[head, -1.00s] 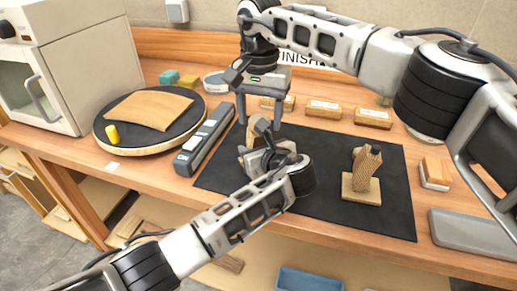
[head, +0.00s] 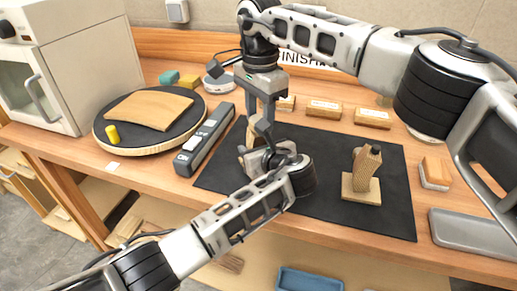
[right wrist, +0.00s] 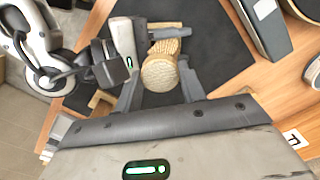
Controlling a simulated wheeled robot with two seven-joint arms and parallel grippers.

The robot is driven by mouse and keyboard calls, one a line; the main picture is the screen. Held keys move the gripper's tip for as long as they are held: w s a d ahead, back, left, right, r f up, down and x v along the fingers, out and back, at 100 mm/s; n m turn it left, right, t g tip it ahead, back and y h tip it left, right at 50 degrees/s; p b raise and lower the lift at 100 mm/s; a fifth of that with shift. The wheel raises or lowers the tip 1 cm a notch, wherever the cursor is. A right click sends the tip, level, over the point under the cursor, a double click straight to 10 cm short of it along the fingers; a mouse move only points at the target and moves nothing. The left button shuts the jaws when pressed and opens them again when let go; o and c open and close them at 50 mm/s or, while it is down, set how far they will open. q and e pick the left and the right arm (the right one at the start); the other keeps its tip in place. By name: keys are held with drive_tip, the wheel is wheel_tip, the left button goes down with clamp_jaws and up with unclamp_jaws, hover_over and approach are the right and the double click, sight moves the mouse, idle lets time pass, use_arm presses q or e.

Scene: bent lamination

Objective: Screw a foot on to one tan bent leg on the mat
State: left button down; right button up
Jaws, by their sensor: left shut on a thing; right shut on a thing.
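My left gripper (head: 262,147) is low over the mat (head: 320,150), shut on a tan bent leg (right wrist: 165,30) that it mostly hides in the head view. In the right wrist view my left gripper (right wrist: 138,40) grips from the left. My right gripper (head: 263,118) points down just above it. In the right wrist view its fingers (right wrist: 160,85) are on both sides of a round, rough tan piece (right wrist: 158,75), which looks like the foot, at the leg's end. Whether its thread is engaged is hidden. Another tan bent leg (head: 364,170) with a dark top stands on a wooden base (head: 361,190).
A grey long tool (head: 205,140) lies left of the mat. A round black-topped board (head: 105,130) holds a curved wooden sheet (head: 148,108). Small wooden blocks (head: 324,108) line the back. A grey tray (head: 470,235) is at right.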

drive_tip(key=o, duration=1.1)
drive_tip(key=shift+r, duration=0.1)
drive_tip(key=shift+r, duration=2.2)
drive_tip(key=shift+c, duration=0.5)
drive_tip(key=shift+r+n, duration=1.2)
drive_tip(key=shift+r, duration=0.55)
drive_tip(key=shift+f, duration=0.15)
